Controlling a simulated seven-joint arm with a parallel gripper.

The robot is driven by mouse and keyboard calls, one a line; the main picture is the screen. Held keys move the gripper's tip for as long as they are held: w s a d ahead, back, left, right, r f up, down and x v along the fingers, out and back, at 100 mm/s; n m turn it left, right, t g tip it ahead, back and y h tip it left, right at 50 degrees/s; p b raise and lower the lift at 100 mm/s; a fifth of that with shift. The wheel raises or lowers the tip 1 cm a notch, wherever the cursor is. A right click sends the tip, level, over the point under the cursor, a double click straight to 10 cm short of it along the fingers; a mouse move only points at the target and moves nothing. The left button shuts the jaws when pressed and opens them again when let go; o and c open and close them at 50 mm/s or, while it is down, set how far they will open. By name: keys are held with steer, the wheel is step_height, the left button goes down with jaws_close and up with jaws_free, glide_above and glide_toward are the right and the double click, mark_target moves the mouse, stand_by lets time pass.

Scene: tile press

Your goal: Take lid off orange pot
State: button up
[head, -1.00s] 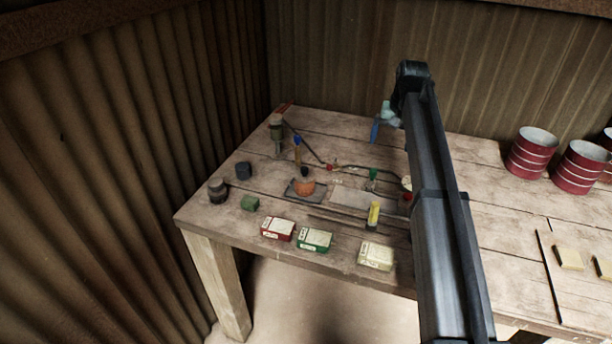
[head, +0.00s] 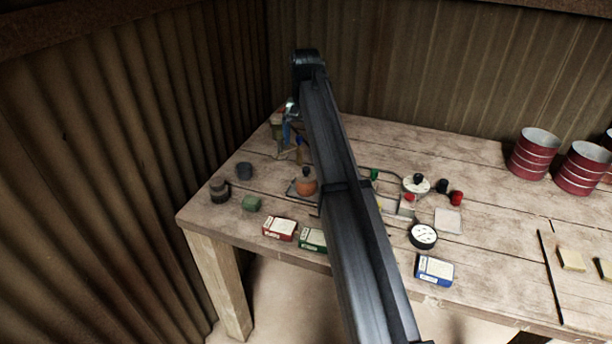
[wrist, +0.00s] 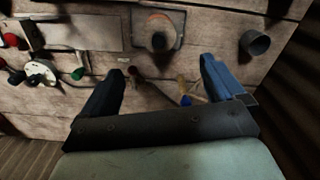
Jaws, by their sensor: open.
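The orange pot (head: 306,188) stands on a small dark plate left of my arm in the head view. Its dark lid with a knob (head: 306,174) is on top. In the head view my gripper (head: 288,125) is over the far left of the table, partly hidden behind my arm.
A blue-capped upright piece (wrist: 186,100) shows between my fingers. A green block (head: 251,204) and boxes (head: 279,229) lie in front. A white round valve (head: 416,184) is to the right.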

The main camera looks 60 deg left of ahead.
mark_target(306, 168)
step_height(306, 168, down, 6)
steer(key=shift+r, duration=0.1)
steer(key=shift+d+f, duration=0.2)
steer(key=shift+f, duration=2.4)
steer(key=c, duration=1.1)
steer(key=shift+r, duration=0.1)
